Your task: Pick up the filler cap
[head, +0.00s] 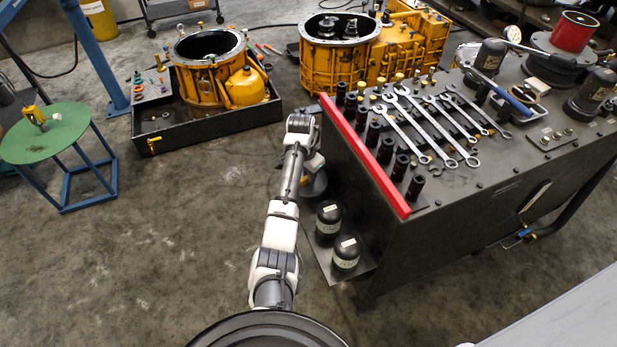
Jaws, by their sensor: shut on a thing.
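My arm reaches forward from the bottom middle of the head view, and its end bends down beside the left side of the dark workbench (450,215). My gripper (314,168) is small and partly covered by its own wrist there, above a dark rounded object (314,184). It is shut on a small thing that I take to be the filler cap. The cap's shape and colour cannot be made out, and the fingers hide most of it. I cannot tell whether it touches the dark object below.
Two dark canisters, one (328,220) behind the other (346,253), stand on a low shelf beside the bench. A red edge strip (362,153), sockets and wrenches (418,125) lie on top. A black tray (215,120) holds a yellow housing (203,82).

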